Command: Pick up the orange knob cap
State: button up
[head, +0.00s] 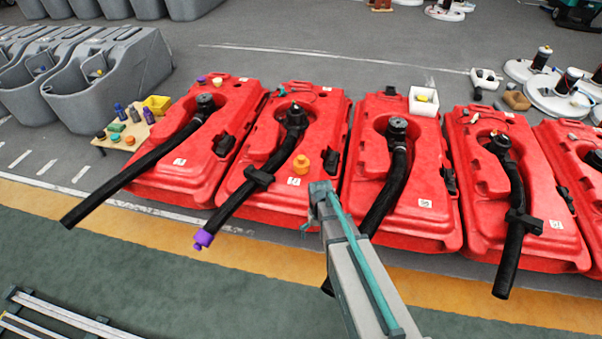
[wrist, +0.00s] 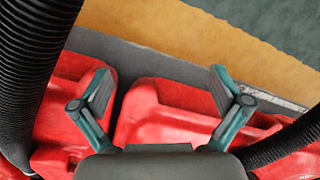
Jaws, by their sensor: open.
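No orange cap shows between the fingers or elsewhere in the wrist view. In the head view my arm reaches up from the bottom, its far end below and near the caps; the fingers are not clear there.
Black hoses run over the tanks; one ribbed hose (wrist: 35,70) is close at the left of the wrist view. A wooden board (head: 120,138) with small caps and bottles stands left. A white bin (head: 424,101) sits on the third tank. The green floor in front is mostly clear.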

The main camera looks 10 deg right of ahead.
jog(key=w+r+t+b, duration=0.1)
jog(key=w+r+b, duration=0.1)
jog(key=w, duration=1.4)
notch_tip(320, 180, up, 8)
jog(key=t, duration=0.1)
send_over(302, 159)
jog(key=shift+s+d+f+b, duration=0.1)
jog(key=shift+s+b, duration=0.35)
jog(key=shift+w, duration=0.2)
jog(key=f, duration=0.3)
jog(key=f+b, duration=0.1)
jog(key=f, duration=0.1)
jog(key=shift+w, duration=0.35)
jog(key=shift+w+f+b, duration=0.25)
jog(key=shift+f+b, duration=0.1)
jog(key=shift+f, duration=0.55)
jog(key=shift+w+f+b, duration=0.3)
jog(key=shift+f+b, duration=0.1)
jog(key=shift+f, duration=0.45)
jog(key=shift+w+f+b, duration=0.25)
jog(key=shift+f+b, duration=0.1)
jog(key=shift+f, duration=0.55)
jog(key=c, duration=1.2)
